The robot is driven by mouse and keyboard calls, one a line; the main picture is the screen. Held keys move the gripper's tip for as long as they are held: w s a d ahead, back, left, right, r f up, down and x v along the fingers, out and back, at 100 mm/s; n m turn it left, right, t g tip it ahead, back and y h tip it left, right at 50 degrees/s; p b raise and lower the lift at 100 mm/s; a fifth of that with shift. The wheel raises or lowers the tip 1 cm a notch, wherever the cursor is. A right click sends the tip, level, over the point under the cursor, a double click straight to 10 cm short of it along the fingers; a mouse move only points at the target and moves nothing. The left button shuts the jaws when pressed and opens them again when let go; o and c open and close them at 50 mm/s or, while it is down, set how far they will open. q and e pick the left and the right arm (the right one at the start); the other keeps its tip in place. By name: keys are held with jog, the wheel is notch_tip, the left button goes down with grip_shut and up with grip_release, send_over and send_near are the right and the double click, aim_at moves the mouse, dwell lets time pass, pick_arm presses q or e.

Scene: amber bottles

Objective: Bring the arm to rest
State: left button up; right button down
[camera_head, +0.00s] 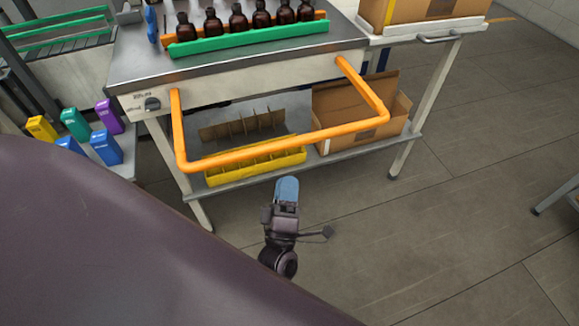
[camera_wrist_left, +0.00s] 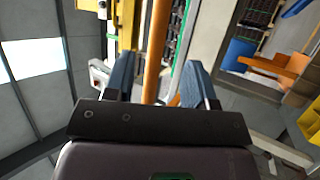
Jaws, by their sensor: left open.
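My left gripper (camera_head: 287,190) shows in the head view below the middle, in front of the metal cart (camera_head: 240,62) and just below its orange handle (camera_head: 280,150) in the picture. In the left wrist view its two blue fingers (camera_wrist_left: 157,82) stand apart with nothing held between them. An orange bar (camera_wrist_left: 157,50) shows beyond the gap, and I cannot tell how far off it is. My right gripper is in neither view.
Several amber bottles (camera_head: 238,20) stand in a row at a green rack (camera_head: 250,38) on the cart. Its lower shelf holds a yellow tray (camera_head: 256,166) and a cardboard box (camera_head: 345,105). Coloured boxes (camera_head: 106,146) stand at left.

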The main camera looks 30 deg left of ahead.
pick_arm(q)
jog(key=shift+s+d+f, duration=0.25)
jog(key=shift+s+f, duration=0.05)
jog(key=shift+s, duration=0.2)
notch_tip(320, 180, down, 7)
jog(key=w+d+m+g+h, duration=0.2)
jog(key=m+g+h, duration=0.3)
jog(key=m+h, duration=0.85)
jog(key=s+a+f+m+g+y, duration=0.4)
jog(key=s+a+f+m+g, duration=0.2)
jog(key=s, duration=0.5)
jog(key=a+m, duration=0.1)
jog(key=a, duration=0.1)
jog(key=shift+s+a, duration=0.35)
jog(key=shift+a, duration=0.05)
jog(key=shift+f, duration=0.1)
